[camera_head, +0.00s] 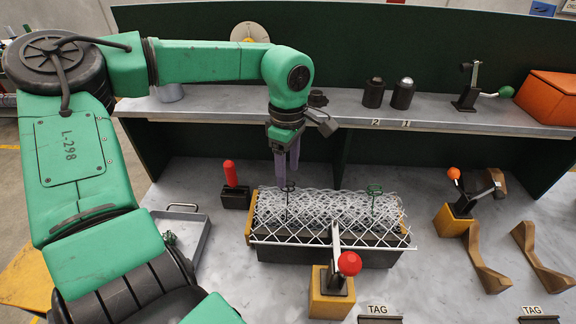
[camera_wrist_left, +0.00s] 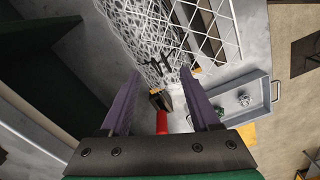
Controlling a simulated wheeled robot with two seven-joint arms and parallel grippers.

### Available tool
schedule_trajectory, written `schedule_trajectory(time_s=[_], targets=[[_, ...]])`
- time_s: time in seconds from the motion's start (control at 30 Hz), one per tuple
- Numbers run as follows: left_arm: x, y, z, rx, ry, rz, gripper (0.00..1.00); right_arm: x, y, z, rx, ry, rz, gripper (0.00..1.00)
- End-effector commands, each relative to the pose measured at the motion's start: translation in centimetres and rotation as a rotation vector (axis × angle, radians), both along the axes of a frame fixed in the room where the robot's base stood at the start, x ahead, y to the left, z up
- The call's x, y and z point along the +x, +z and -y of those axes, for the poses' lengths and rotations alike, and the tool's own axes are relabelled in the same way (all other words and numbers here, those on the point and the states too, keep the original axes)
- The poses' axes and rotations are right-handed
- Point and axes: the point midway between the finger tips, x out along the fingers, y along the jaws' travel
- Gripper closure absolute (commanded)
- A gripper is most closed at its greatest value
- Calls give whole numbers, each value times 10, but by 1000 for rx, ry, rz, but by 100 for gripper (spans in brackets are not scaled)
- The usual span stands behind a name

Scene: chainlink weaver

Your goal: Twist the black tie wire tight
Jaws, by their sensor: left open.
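The black tie wire (camera_head: 288,187) stands at the left part of the rolled chain-link mesh (camera_head: 330,212). In the left wrist view the tie wire (camera_wrist_left: 160,64) shows as a small dark loop with spread ends over the mesh (camera_wrist_left: 150,25), between and beyond my fingertips. My left gripper (camera_head: 287,172) points down just above the tie wire, its purple fingers apart. In the left wrist view the gripper (camera_wrist_left: 161,73) has an empty gap between its tips. Whether a finger touches the wire I cannot tell. My right gripper is out of view.
A green tie (camera_head: 374,190) stands further right on the mesh. A red-ball clamp (camera_head: 349,264) is at its front edge. A red-handled tool (camera_head: 230,174) stands in a black block left of the mesh. A metal tray (camera_head: 197,243) lies left; the shelf (camera_head: 340,113) runs behind.

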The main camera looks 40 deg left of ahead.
Motion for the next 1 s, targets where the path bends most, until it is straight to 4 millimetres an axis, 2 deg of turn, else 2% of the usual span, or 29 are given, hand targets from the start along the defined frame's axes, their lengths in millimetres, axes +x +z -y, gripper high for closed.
schedule_trajectory(time_s=[0.1,0.57,0.63,0.7,1.0], targets=[[0,-1,0,3,282,0,38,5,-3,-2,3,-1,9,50],[0,0,0,6,1415,-2,38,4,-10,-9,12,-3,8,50],[0,-9,0,5,1592,2,38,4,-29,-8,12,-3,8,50],[0,-9,-1,4,1774,3,38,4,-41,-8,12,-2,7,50],[0,-7,-1,5,2567,2,38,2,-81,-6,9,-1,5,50]])
